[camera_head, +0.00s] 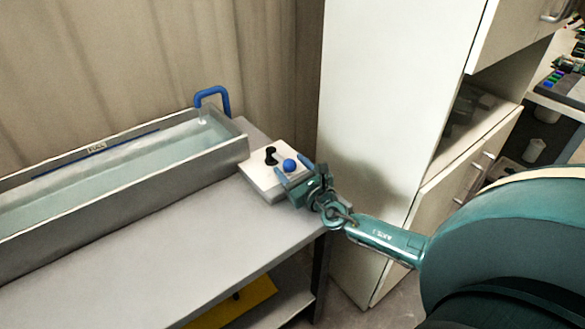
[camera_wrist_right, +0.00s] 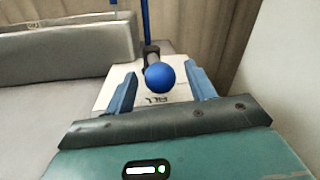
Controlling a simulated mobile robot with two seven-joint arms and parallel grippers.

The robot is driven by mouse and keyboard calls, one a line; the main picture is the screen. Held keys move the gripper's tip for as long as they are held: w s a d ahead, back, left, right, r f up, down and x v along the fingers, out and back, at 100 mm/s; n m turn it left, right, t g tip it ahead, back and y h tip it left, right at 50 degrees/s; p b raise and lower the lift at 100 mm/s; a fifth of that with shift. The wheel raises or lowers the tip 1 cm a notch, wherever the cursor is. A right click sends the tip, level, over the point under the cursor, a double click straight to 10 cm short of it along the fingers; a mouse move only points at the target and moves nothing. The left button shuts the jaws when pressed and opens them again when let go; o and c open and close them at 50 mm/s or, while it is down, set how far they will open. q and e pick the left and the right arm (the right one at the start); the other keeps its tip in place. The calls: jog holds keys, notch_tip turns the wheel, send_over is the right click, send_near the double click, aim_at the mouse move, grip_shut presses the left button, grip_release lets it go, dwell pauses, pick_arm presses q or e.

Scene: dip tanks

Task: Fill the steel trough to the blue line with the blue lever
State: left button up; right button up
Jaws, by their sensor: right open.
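The steel trough (camera_head: 120,190) stands on the grey bench at left and holds clear, pale water (camera_head: 110,180). A blue line (camera_head: 60,167) with a FULL label (camera_head: 97,147) runs along its back inner wall; the water edge looks a little below it. A blue spout (camera_head: 213,92) hooks over the far right end, with a pale streak under it. The blue lever's ball knob (camera_head: 290,165) is above a white box marked FILL (camera_head: 262,181). My right gripper (camera_head: 296,174) is open, its fingers on either side of the knob (camera_wrist_right: 160,78), with visible gaps. My left gripper is out of view.
A black post (camera_head: 270,155) stands on the box beside the knob. A tall white cabinet (camera_head: 375,110) is close to the right of the bench (camera_head: 180,250). A curtain hangs behind. The bench front is clear, and a yellow item (camera_head: 235,300) lies below.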

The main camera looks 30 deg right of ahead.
jog(key=shift+c, duration=0.2)
jog(key=c, duration=0.5)
grip_shut()
